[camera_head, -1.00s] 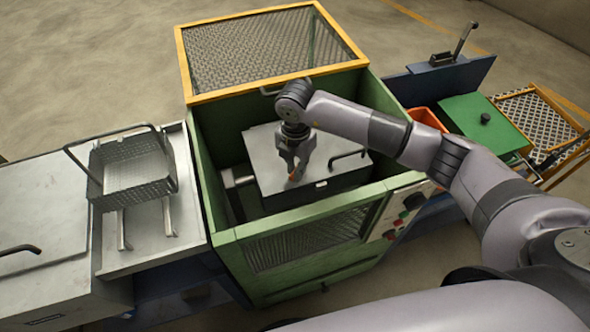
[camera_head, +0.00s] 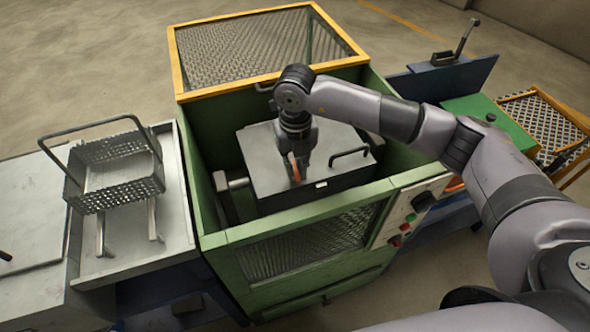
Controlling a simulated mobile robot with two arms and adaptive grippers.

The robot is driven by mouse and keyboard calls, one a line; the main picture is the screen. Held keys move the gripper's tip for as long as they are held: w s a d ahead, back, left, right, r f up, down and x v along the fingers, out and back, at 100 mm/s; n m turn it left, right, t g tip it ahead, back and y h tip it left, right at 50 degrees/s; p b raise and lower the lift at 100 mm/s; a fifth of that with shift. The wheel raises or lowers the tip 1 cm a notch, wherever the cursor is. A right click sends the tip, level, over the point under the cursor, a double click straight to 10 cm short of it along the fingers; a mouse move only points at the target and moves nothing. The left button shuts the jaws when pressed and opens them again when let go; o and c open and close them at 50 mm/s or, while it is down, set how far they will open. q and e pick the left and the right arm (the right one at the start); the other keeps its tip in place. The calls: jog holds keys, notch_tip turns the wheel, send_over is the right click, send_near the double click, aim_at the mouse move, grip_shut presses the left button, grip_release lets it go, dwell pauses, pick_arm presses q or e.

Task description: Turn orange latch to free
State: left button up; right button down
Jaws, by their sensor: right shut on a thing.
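The orange latch (camera_head: 294,166) stands on the top of a grey lidded box (camera_head: 262,172) inside the green machine housing. Only a small part of it shows between the fingers. My right gripper (camera_head: 296,172) points down into the housing and is shut on the latch. The latch's exact angle is hard to tell because the fingers cover it. My left gripper is not in view.
The green housing (camera_head: 225,236) surrounds the box, and its yellow-framed mesh guard (camera_head: 240,50) is up. A black handle (camera_head: 349,154) sits on the lid. A perforated basket (camera_head: 118,178) rests on the tray at left. A control panel (camera_head: 404,226) is at the front right.

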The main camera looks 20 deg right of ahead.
aim_at(296, 170)
jog(key=shift+r+n+b, duration=0.1)
jog(key=shift+n+b, duration=0.2)
jog(key=shift+n, duration=0.2)
jog(key=c, duration=1.6)
grip_release()
jog(key=shift+c, duration=0.2)
notch_tip(296, 170, up, 12)
